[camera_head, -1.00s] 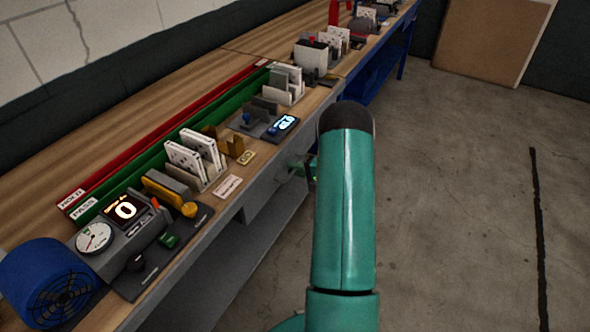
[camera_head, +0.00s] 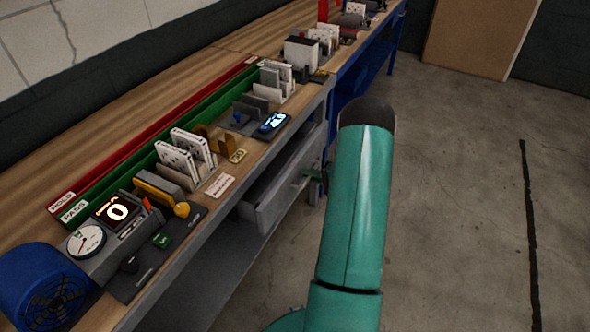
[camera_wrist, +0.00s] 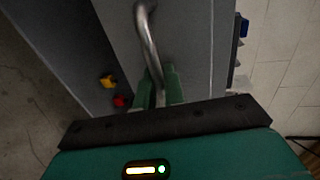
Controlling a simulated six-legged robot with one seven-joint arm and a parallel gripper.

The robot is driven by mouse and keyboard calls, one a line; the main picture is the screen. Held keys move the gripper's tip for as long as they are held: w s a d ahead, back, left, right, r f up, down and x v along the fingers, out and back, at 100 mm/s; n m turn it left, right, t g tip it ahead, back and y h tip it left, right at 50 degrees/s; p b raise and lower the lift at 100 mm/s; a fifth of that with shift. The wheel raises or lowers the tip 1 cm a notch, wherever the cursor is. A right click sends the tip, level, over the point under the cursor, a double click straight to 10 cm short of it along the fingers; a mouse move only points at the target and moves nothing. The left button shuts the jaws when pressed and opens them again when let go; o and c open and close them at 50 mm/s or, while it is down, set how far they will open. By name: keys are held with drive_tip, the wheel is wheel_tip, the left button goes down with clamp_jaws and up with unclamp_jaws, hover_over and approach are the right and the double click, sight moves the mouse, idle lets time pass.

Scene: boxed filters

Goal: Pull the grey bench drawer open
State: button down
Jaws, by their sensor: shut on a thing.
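The grey bench drawer (camera_head: 287,195) stands partly open under the wooden bench top, its dark inside showing behind the front panel. Its curved metal handle (camera_wrist: 149,38) runs down the grey front in the wrist view. My gripper (camera_wrist: 158,84) has its green fingers shut around the lower part of the handle.
The bench top holds filter boxes (camera_head: 186,152), a gauge (camera_head: 86,241), a lit counter display (camera_head: 117,212) and a blue fan (camera_head: 45,285). A blue-framed bench (camera_head: 362,75) continues behind. The concrete floor (camera_head: 455,200) at right is clear.

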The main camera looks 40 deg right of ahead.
drive_tip(key=f+v, duration=0.2)
drive_tip(key=v, duration=0.7)
drive_tip(key=f+v, duration=0.1)
drive_tip(key=v, duration=0.8)
drive_tip(key=shift+s+f, duration=0.35)
drive_tip(key=c, duration=1.8)
unclamp_jaws()
drive_tip(key=shift+c, duration=0.2)
drive_tip(key=shift+s, duration=0.1)
drive_tip(key=v, duration=1.3)
drive_tip(key=shift+s, duration=0.35)
drive_tip(key=shift+d+r, duration=0.1)
